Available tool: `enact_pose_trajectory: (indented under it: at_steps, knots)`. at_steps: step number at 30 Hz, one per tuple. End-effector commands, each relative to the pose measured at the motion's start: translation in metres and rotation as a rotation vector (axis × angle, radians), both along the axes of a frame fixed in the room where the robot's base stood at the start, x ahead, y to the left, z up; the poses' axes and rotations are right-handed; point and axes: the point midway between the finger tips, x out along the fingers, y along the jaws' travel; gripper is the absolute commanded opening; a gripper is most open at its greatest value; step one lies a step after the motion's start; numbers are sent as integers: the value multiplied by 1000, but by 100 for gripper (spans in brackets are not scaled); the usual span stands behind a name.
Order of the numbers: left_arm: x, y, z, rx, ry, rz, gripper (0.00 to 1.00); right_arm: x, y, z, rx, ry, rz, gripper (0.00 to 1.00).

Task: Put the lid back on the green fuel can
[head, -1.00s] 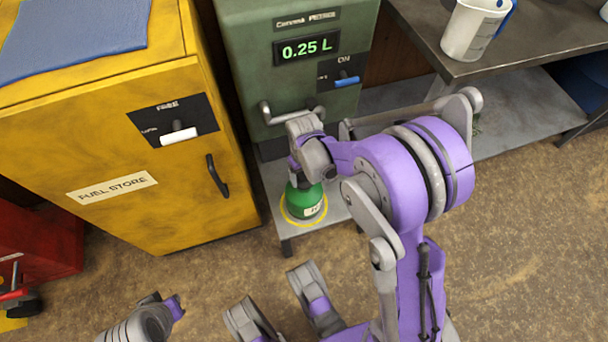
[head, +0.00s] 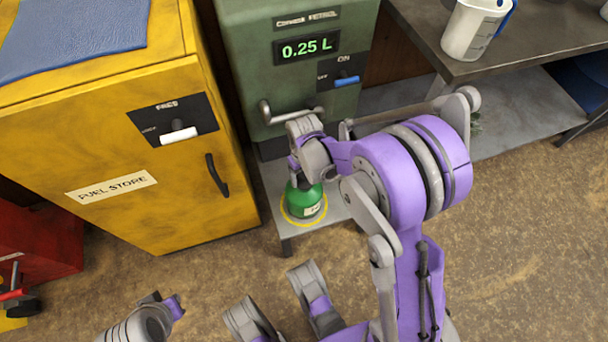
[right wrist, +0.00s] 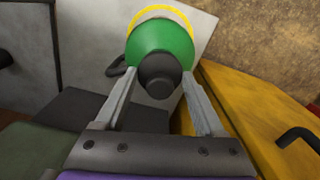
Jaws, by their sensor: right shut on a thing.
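The green fuel can (head: 304,201) stands upright inside a yellow ring on a low grey shelf under the pump. In the right wrist view the can (right wrist: 173,42) lies straight ahead of my right gripper (right wrist: 160,82). The gripper is shut on the black lid (right wrist: 160,76), with one finger on either side of it. The lid is over the can's top; I cannot tell whether it is fully seated. In the head view my right gripper (head: 298,178) is above the can, partly hidden by its wrist. Part of my left arm shows at the bottom left; its fingers cannot be made out.
A green petrol pump (head: 295,75) reading 0.25 L stands behind the can. A yellow fuel store cabinet (head: 110,150) is close on the left. A grey workbench (head: 430,35) with a white jug (head: 472,30) is at the right. The floor in front is open.

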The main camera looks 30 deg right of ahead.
Motion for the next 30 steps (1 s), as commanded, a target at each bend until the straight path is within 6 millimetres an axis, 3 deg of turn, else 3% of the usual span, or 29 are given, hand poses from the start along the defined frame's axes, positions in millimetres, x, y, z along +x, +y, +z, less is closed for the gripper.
enact_pose_trajectory:
  at_steps: [5,6,10,23,30]
  knots:
    - [0,0,0,0,0,0,0,0,0,0,0,0,0,18]
    - [0,0,0,0,0,0,0,0,0,0,0,0,0,74]
    - [0,0,0,0,0,0,0,0,0,0,0,0,0,98]
    - [0,0,1,0,0,0,0,0,0,1,0,0,0,100]
    - [-2,0,9,0,0,0,0,0,0,12,0,0,0,100]
